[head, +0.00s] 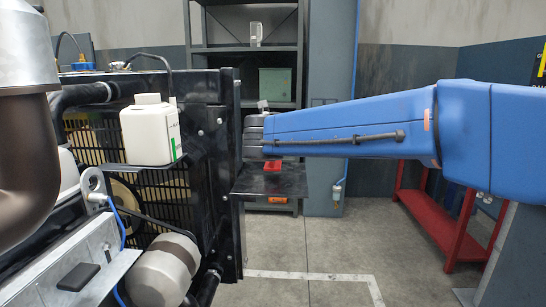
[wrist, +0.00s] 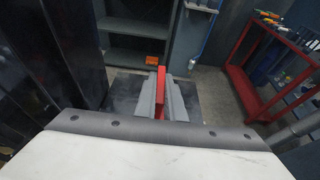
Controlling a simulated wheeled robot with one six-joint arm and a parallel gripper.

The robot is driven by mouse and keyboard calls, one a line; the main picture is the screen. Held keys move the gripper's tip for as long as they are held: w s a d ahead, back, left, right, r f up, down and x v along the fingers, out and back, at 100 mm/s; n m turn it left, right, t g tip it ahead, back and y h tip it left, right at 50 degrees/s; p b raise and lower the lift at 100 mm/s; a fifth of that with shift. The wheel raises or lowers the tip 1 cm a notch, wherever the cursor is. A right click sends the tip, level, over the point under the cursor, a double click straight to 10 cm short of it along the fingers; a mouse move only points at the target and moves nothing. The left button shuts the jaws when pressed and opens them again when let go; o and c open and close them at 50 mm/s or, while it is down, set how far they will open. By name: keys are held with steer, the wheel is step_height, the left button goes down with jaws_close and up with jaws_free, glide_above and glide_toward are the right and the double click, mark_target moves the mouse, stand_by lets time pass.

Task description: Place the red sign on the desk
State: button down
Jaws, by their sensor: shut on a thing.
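The red sign (wrist: 161,88) is upright between the two grey fingers of my gripper (wrist: 160,97) in the wrist view. My gripper is shut on it. In the head view, a red piece (head: 272,165) shows just below the end of my blue arm, over the dark desk (head: 290,184); the arm hides what is above it. In the wrist view the desk top (wrist: 202,98) lies below and around the fingers. I cannot tell whether the sign touches the desk.
A black-framed engine (head: 215,165) stands left of the desk, with a white bottle (head: 151,130) on it. A dark shelf rack (head: 253,50) with an orange item (head: 278,200) stands behind. A red bench frame (head: 430,215) is at the right. The floor (head: 335,250) in front is clear.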

steer(key=shift+f, duration=1.3)
steer(key=shift+f, duration=0.1)
steer(key=c, duration=1.8)
jaws_free()
steer(key=shift+c, duration=0.2)
steer(key=v, duration=1.2)
